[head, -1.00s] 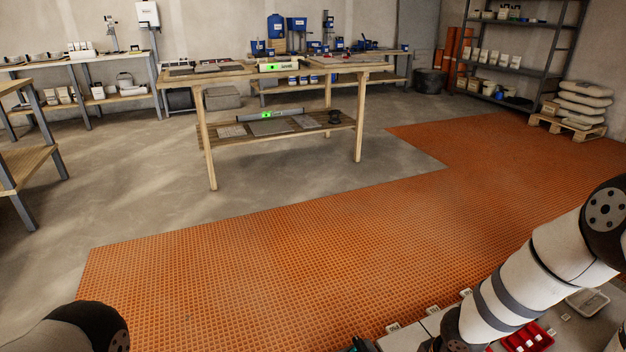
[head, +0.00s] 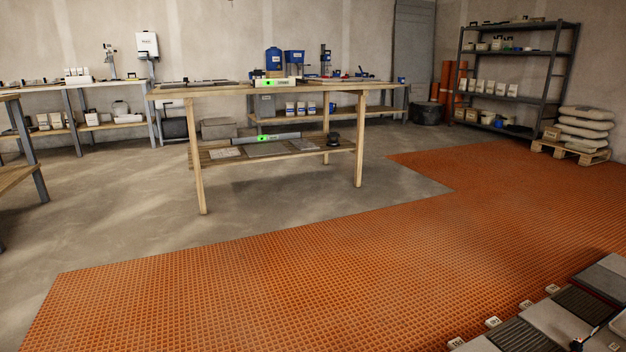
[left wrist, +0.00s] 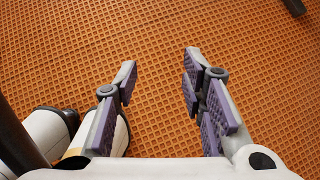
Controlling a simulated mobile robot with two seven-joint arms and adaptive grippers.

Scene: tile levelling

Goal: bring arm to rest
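My left gripper (left wrist: 160,88) shows in the left wrist view. Its two fingers with purple pads stand wide apart, with nothing between them. Below it is the orange waffle-textured mat (left wrist: 158,65), which also covers much of the floor in the head view (head: 300,275). White links of my own body show at the left of the wrist view. Neither arm shows clearly in the head view now, and my right gripper is in neither current view.
A wooden table (head: 275,90) with a lower shelf stands mid-room. Grey and dark tiles (head: 548,318) with small white labelled blocks lie at the bottom right. A metal shelf rack (head: 515,75) and stacked sacks (head: 585,130) stand at the back right. The concrete floor (head: 110,225) at left is clear.

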